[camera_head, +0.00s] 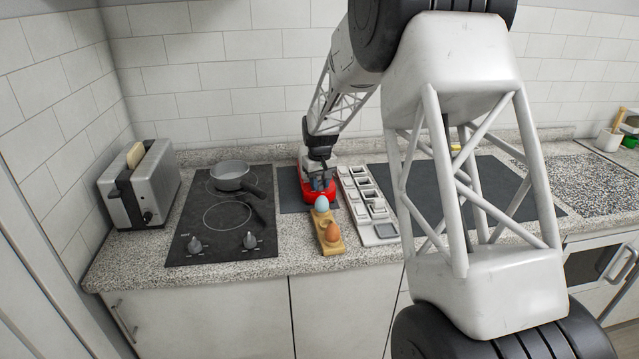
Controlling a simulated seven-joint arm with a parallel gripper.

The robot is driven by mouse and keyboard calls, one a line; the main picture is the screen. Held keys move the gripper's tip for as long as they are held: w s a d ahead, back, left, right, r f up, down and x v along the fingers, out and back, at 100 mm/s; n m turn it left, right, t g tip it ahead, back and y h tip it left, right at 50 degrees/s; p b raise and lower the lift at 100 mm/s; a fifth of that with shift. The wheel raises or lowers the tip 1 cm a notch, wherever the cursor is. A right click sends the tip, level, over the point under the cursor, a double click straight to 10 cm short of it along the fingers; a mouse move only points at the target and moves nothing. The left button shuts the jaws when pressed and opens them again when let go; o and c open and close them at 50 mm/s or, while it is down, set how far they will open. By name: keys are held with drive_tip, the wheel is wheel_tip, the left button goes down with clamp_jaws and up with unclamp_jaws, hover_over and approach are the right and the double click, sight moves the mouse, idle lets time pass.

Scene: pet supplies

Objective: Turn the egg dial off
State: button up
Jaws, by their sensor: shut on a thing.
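A red appliance (330,194), which looks like an egg cooker, stands on a dark mat at the middle of the counter, near the back wall. My gripper (317,183) reaches down to it from above and is shut at its upper front. The egg dial is too small and too covered by the fingers to make out; the thing in the jaws appears to be that dial. How far the dial is turned cannot be seen. A pale blue egg (321,203) and a brown egg (332,234) sit in a yellow wooden holder (327,246) just in front of the appliance.
A black cooktop (187,245) with a grey pot (230,174) and two knobs lies to the left. A toaster (146,188) with bread stands further left. A white compartment tray (376,233) is close on the right. My arm hides part of the right counter.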

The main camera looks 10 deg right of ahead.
idle(0.4)
drive_tip(key=o, duration=0.9)
drive_tip(key=shift+r, duration=0.1)
drive_tip(key=shift+r, duration=3.85)
